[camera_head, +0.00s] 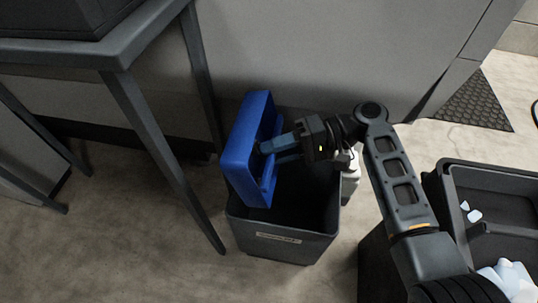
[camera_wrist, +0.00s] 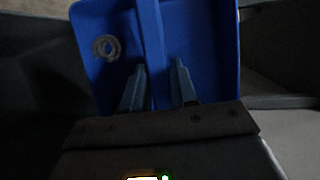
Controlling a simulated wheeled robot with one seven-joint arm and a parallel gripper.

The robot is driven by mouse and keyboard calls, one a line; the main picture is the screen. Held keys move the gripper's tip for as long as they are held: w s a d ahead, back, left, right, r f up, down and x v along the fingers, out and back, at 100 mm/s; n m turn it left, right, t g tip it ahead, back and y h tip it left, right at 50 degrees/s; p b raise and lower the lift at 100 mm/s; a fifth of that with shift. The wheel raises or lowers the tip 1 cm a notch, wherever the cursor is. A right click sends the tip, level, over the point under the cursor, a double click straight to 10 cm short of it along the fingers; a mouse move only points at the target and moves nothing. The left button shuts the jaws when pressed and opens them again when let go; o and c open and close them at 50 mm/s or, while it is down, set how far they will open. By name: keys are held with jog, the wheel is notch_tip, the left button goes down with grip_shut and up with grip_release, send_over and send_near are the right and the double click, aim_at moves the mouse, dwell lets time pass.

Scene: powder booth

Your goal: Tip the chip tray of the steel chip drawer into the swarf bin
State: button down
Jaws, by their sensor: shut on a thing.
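The blue chip tray (camera_head: 242,145) is tipped nearly on edge above the left side of the dark grey swarf bin (camera_head: 270,242). My gripper (camera_head: 268,149) is shut on the tray from the right. In the wrist view the tray (camera_wrist: 208,45) fills the upper middle, and my gripper's fingers (camera_wrist: 158,82) are on either side of its blue central bar. A grey coiled chip (camera_wrist: 107,47) still shows against the tray's inside, left of the bar. The bin stands upright on the floor with a pale label on its front. Its inside is dark, so its contents cannot be made out.
A dark table (camera_head: 120,55) with slanting legs stands to the left of the bin. A grey cabinet wall (camera_head: 330,50) is behind it. A black container (camera_head: 490,190) with pale pieces is at the right. Floor is clear in front left.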

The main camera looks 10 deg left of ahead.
jog(key=d+y+b, duration=0.1)
jog(key=b, duration=0.1)
jog(key=d+n+g+y+b, duration=0.1)
jog(key=b, duration=0.1)
jog(key=d+y+b, duration=0.1)
jog(key=y+b, duration=0.1)
jog(key=shift+d+f+n, duration=0.15)
jog(key=shift+f+n, duration=0.15)
jog(key=shift+n, duration=0.1)
jog(key=shift+d+f+n+g+y+b, duration=0.25)
jog(key=shift+d+n+g+y+b, duration=0.35)
jog(key=shift+b, duration=0.7)
jog(key=shift+d+f+n+g+y+b, duration=0.2)
jog(key=shift+d+n+g+y+b, duration=0.35)
jog(key=shift+b, duration=0.7)
jog(key=shift+s+d+y, duration=0.1)
jog(key=shift+y, duration=0.25)
